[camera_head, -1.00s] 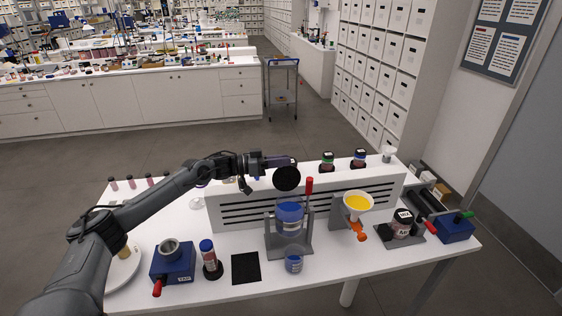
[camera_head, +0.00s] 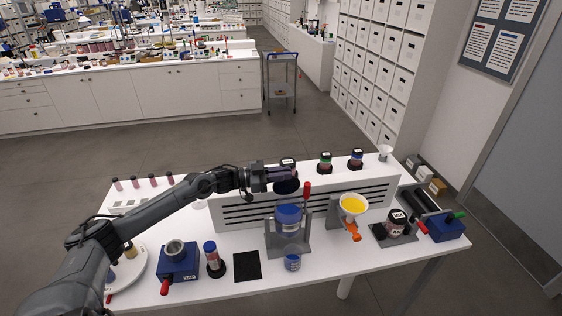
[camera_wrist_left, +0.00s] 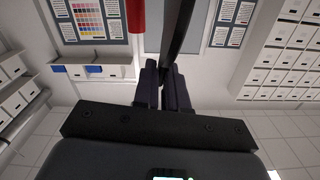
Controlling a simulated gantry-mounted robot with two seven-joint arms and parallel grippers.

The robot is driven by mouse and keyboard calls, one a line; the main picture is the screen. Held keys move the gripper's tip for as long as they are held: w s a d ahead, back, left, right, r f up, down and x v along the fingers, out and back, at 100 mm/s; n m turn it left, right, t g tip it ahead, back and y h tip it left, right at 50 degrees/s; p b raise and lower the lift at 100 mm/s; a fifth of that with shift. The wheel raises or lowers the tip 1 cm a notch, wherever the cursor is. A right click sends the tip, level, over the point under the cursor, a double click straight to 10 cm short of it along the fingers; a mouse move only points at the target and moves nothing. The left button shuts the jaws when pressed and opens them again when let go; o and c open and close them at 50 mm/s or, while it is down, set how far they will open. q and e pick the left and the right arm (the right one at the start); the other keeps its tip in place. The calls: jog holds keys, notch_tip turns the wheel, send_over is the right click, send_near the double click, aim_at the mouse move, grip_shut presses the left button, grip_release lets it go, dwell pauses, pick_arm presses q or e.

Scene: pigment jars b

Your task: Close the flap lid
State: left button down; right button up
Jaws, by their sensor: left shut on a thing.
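The flap lid (camera_head: 287,187) is a black disc, raised and tilted above the blue-topped jar (camera_head: 288,214) in the grey stand (camera_head: 274,243). It shows nearly edge-on in the wrist view, as a dark strip (camera_wrist_left: 179,28). My left gripper (camera_head: 290,173) is shut on the lid, with the strip between its fingers (camera_wrist_left: 164,78). A gap shows between lid and jar top. The stand's upright red handle (camera_head: 307,189) is just right of the lid. The hinge cannot be made out. My right gripper is not in view.
An orange-spouted funnel with yellow powder (camera_head: 352,204) stands to the right. A small blue jar (camera_head: 292,262) stands in front of the stand, beside a black mat (camera_head: 247,266). A slotted white riser (camera_head: 240,216) runs behind.

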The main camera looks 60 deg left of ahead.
pick_arm(q)
jog(key=shift+s+d+f+m+p, duration=0.3)
jog(key=shift+d+m+p, duration=0.1)
jog(key=shift+d+p, duration=0.3)
jog(key=shift+s+d+f+m+p, duration=0.15)
jog(key=shift+s+d+m+p, duration=0.2)
jog(key=shift+d+p, duration=0.3)
jog(key=shift+w, duration=0.1)
jog(key=c, duration=1.3)
grip_release()
jog(key=shift+o, duration=0.2)
jog(key=shift+a, duration=0.1)
jog(key=v, duration=1)
jog(key=shift+s, duration=0.4)
